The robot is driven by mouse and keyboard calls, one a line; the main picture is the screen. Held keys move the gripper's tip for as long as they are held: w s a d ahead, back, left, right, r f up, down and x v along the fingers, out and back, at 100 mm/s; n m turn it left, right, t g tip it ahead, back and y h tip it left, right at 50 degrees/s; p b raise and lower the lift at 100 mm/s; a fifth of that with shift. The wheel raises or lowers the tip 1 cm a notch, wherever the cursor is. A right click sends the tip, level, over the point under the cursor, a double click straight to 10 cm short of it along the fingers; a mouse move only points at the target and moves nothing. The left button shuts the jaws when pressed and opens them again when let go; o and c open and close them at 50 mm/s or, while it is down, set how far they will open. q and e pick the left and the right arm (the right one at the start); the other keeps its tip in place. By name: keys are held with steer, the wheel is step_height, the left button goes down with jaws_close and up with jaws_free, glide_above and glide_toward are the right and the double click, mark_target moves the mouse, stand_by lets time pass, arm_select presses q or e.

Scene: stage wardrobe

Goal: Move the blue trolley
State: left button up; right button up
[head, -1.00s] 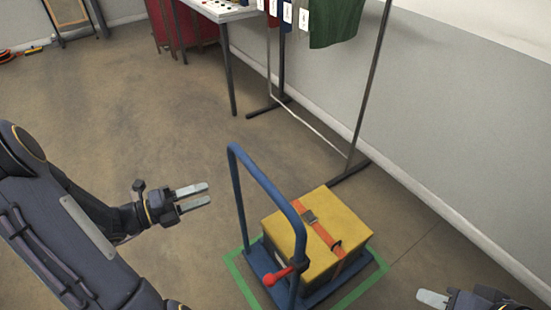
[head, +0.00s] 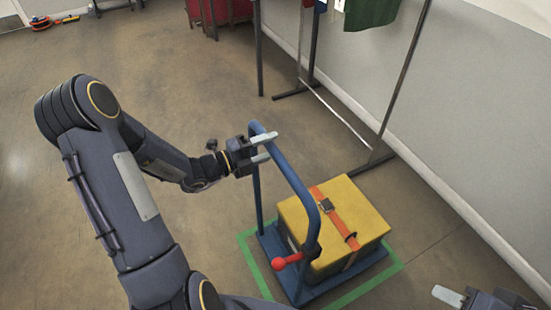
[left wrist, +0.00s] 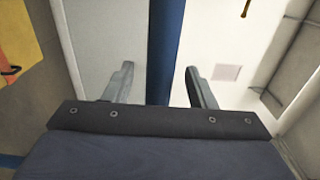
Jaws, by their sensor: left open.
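The blue trolley (head: 295,180) stands upright on the floor, with a tall hoop handle and a flat deck. A yellow-lidded box (head: 362,208) with an orange strap (head: 328,208) sits on the deck. A red knob (head: 278,264) sticks out from the handle's near upright. My left gripper (head: 272,147) is open at the far upper end of the handle. In the left wrist view the blue bar (left wrist: 165,40) passes between its spread fingers (left wrist: 160,70), with gaps on both sides. My right gripper (head: 440,295) shows only partly at the bottom right; its jaw state is unclear.
Green tape (head: 372,286) outlines the floor around the trolley. A clothes rack (head: 405,75) stands beyond it, along the grey wall (head: 480,110) on the right.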

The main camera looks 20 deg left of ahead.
arm_select(q)
steer(key=shift+w+d, duration=0.35)
steer(key=shift+w, duration=0.1)
jaws_close()
stand_by(1.2)
